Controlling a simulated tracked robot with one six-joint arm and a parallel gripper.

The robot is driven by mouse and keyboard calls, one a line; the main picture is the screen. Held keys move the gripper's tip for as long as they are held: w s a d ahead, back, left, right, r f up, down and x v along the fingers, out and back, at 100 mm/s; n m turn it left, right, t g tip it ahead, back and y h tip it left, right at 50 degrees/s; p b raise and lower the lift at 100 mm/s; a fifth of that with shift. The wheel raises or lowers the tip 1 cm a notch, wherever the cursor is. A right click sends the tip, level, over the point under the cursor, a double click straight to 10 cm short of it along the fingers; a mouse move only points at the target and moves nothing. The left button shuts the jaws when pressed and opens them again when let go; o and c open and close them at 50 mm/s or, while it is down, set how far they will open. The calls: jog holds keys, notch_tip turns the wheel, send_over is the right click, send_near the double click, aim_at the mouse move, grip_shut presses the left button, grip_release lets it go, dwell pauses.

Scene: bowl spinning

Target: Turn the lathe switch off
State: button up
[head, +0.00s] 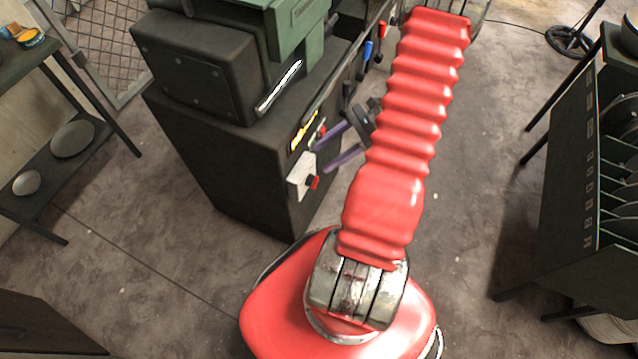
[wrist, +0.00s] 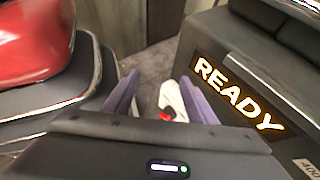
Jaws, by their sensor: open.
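The lathe (head: 225,150) is a dark cabinet with a green upper part, left of my arm in the head view. A white switch box (head: 300,172) with a red button (head: 314,182) sticks out from its side. In the wrist view the white box (wrist: 172,96) and red button (wrist: 166,115) show between my fingers. My gripper (head: 323,154) has two purple fingers, spread apart with nothing held. It is beside the switch box in the head view; whether a finger touches it I cannot tell. In the wrist view my gripper (wrist: 160,80) faces the box.
A lit READY sign (wrist: 237,95) is on the lathe's side, right of the fingers in the wrist view. Blue-handled (head: 367,50) and red-handled (head: 381,28) levers stand farther back. A dark rack (head: 570,170) is at right, shelves (head: 70,165) at left.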

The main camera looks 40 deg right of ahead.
aim_at(312, 181)
jog(key=s+d+f+m+t+h, duration=0.2)
jog(key=s+f+m+t, duration=0.3)
jog(key=f, duration=0.4)
jog(key=s+d+f+m+t+h, duration=0.1)
jog(key=s+f+m+t, duration=0.4)
jog(key=f+m, duration=0.5)
jog(key=shift+d+t+h, duration=0.4)
jog(key=shift+d+t, duration=0.45)
jog(key=shift+t, duration=0.15)
jog(key=shift+f, duration=0.1)
jog(key=x, duration=1.3)
jog(key=shift+w+a, duration=0.2)
jog(key=shift+w, duration=0.15)
jog(key=shift+c, duration=0.3)
jog(key=c, duration=1)
